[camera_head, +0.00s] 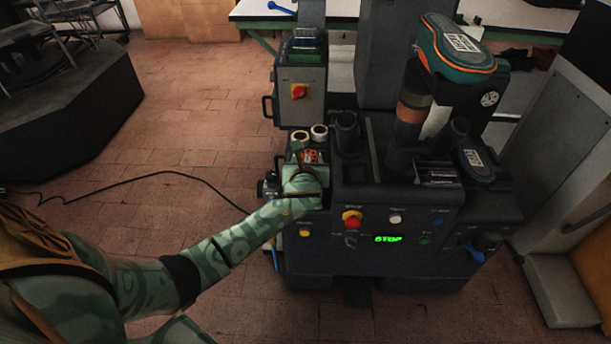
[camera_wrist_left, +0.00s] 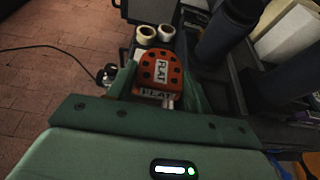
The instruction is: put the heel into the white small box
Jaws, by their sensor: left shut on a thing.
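The heel (camera_wrist_left: 160,72) is an orange-red block with dark holes and white labels reading FLAT. In the wrist view it sits between the two green fingers of my left gripper (camera_wrist_left: 160,88), which is shut on it. In the head view the heel (camera_head: 312,156) shows as a small orange patch at my left gripper (camera_head: 307,160), over the left end of the dark machine; the hand partly hides it. I cannot tell whether the heel touches the surface below. I cannot clearly make out a white small box. My right gripper is not in view.
The dark press machine (camera_head: 400,208) has buttons and a green STOP display. Two tape rolls (camera_head: 319,132) stand just behind the heel. A dark cylinder (camera_head: 346,131) rises to its right. A grey control box (camera_head: 300,92) stands behind. Open brick floor (camera_head: 170,130) lies left, crossed by a cable.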

